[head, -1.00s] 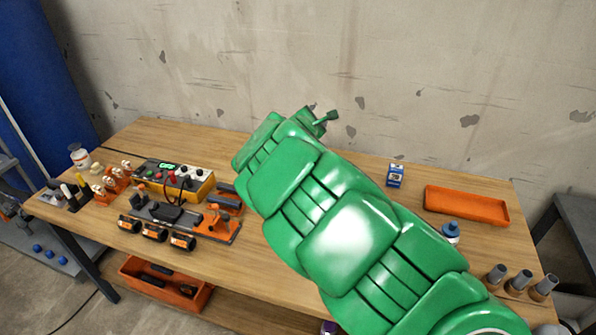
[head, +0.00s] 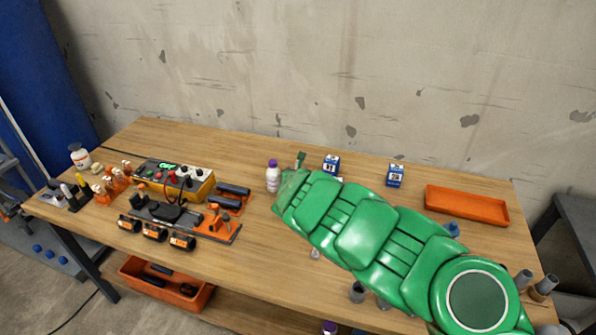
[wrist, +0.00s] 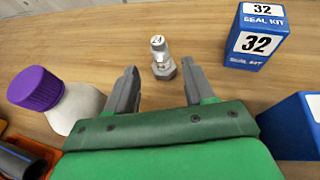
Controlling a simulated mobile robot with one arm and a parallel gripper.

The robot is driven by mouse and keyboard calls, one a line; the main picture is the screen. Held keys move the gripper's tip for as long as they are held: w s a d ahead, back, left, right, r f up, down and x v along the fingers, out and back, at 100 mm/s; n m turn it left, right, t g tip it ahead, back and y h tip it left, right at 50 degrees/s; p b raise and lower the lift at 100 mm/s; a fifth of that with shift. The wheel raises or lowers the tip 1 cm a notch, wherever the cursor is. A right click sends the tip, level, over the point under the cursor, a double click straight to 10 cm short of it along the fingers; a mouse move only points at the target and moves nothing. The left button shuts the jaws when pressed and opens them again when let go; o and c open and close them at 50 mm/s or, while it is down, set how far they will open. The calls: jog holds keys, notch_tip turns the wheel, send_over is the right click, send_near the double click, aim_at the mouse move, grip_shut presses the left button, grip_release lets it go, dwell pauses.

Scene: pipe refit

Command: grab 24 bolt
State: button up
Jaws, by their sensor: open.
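In the wrist view, a grey metal bolt (wrist: 163,68) stands upright on the wooden table with its hex head down. Its top label appears to read 24. My gripper (wrist: 159,72) is open, with one finger to each side of the bolt's near side. The bolt is around the level of the fingertips, and no contact shows. In the head view my green arm reaches over the table, with the gripper end (head: 299,162) partly hidden behind it. The bolt is hidden in that view.
A blue and white seal kit box marked 32 (wrist: 255,37) stands right of the bolt, with another blue box (wrist: 292,124) nearer. A purple-capped white bottle (wrist: 62,98) is at left. An orange tray (head: 466,206) lies at the table's right.

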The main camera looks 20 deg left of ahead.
jog(key=shift+w+a+f, duration=0.15)
jog(key=shift+w+f, duration=0.05)
jog(key=shift+w, duration=0.35)
jog(key=shift+w, duration=0.1)
jog(key=shift+w+a+f, duration=0.1)
jog(key=shift+w+a, duration=0.1)
jog(key=shift+w, duration=0.4)
jog(key=shift+w+a+f, duration=0.1)
jog(key=shift+w+a, duration=0.1)
jog(key=shift+w, duration=0.35)
jog(key=shift+x, duration=1.3)
jog(key=shift+w+r, duration=0.1)
jog(key=shift+r, duration=0.05)
grip_shut()
